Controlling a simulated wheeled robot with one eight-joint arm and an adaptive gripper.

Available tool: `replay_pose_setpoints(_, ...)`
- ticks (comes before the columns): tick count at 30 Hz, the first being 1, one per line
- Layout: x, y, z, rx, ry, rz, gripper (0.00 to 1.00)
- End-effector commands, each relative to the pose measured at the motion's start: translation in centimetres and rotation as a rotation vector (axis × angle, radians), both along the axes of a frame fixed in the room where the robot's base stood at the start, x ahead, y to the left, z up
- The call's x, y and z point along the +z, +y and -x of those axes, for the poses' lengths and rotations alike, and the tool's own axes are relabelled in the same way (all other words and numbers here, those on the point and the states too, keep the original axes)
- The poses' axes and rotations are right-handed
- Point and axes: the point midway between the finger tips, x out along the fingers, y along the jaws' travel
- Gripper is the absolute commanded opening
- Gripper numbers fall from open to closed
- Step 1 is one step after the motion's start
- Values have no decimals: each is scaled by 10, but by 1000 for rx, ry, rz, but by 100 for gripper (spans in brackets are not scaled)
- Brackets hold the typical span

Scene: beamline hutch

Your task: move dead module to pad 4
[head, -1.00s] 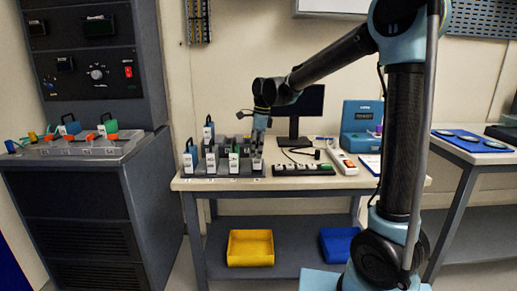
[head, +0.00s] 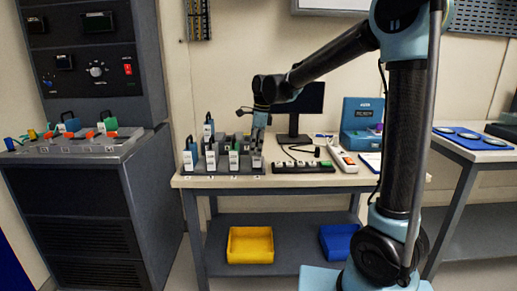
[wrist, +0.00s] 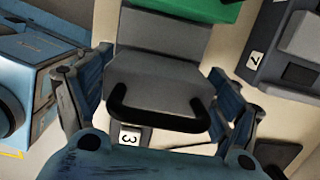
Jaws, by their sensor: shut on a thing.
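My gripper (head: 259,133) is over the right end of a dark rack (head: 222,171) on the table. In the wrist view its two fingers (wrist: 158,95) are on either side of a grey module (wrist: 160,70) with a black handle, and it is shut on this module. In the head view a pale module (head: 256,157) shows just below the fingers. Several other modules stand upright in the rack, among them a green one (head: 234,155) and a blue one (head: 190,152). I cannot read the pad numbers in the head view. I cannot tell whether the held module touches the rack.
In the wrist view a label 3 (wrist: 130,137) and a label 7 (wrist: 254,60) show. A black strip (head: 304,167) lies right of the rack, and a monitor (head: 308,105) stands behind. Yellow (head: 250,246) and blue (head: 339,242) bins sit on the lower shelf.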

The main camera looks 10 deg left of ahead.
Motion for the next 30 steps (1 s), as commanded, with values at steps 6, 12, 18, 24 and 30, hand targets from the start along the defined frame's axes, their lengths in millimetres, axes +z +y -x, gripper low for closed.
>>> replay_pose_setpoints(6,0,0,0,0,0,0,54)
replay_pose_setpoints(12,-1,0,0,1,0,0,54)
replay_pose_setpoints(18,-3,0,0,1,0,0,54)
replay_pose_setpoints(24,-4,0,0,1,0,0,54)
replay_pose_setpoints(30,-6,1,0,1,0,0,54)
